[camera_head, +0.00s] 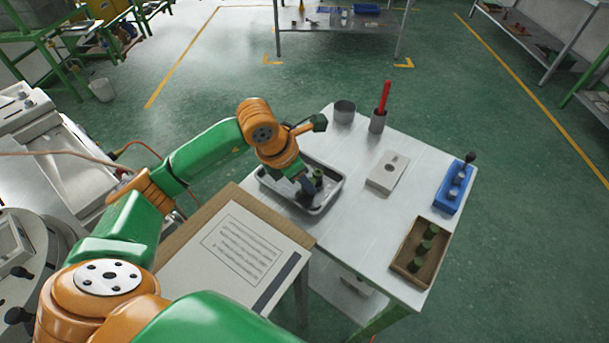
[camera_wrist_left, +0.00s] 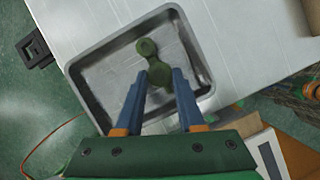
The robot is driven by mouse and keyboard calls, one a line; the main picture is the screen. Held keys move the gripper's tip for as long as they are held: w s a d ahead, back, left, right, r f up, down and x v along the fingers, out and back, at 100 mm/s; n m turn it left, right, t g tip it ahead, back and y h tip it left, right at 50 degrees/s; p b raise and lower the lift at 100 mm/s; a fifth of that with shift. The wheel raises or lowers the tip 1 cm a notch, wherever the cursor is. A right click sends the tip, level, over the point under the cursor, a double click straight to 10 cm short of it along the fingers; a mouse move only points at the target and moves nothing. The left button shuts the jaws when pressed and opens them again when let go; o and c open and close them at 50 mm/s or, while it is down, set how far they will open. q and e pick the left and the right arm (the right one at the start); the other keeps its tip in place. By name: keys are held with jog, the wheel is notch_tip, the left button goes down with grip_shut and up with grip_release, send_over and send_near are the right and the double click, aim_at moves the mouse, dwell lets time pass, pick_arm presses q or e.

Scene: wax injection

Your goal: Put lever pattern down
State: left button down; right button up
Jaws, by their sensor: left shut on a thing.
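A dark green lever pattern (camera_wrist_left: 147,47), with rounded ends and a narrow middle, shows in the left wrist view over a shallow metal tray (camera_wrist_left: 91,103). My left gripper (camera_wrist_left: 161,82) is shut on its near end with two blue fingers. In the head view the left gripper (camera_head: 306,188) reaches down inside the tray's outline, with the lever pattern (camera_head: 318,176) at its tips. The tray (camera_head: 339,190) stands at the left side of the metal table. I cannot tell whether the pattern touches the tray floor. My right gripper is not in view.
The table (camera_head: 375,225) also bears a grey block (camera_head: 387,172), a blue holder (camera_head: 447,198), a brown box (camera_head: 397,262) with green pieces, a metal cup (camera_head: 344,112) and a cup with a red rod (camera_head: 384,98). A paper-topped board (camera_head: 235,250) adjoins the tray.

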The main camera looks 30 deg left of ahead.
pick_arm(q)
jog(key=shift+f+b, duration=0.3)
jog(key=shift+f, duration=0.05)
jog(key=c, duration=0.5)
grip_release()
jog(key=shift+r+p, duration=0.3)
jog(key=b+v, duration=0.1)
jog(key=v, duration=1.1)
jog(key=shift+f, duration=0.1)
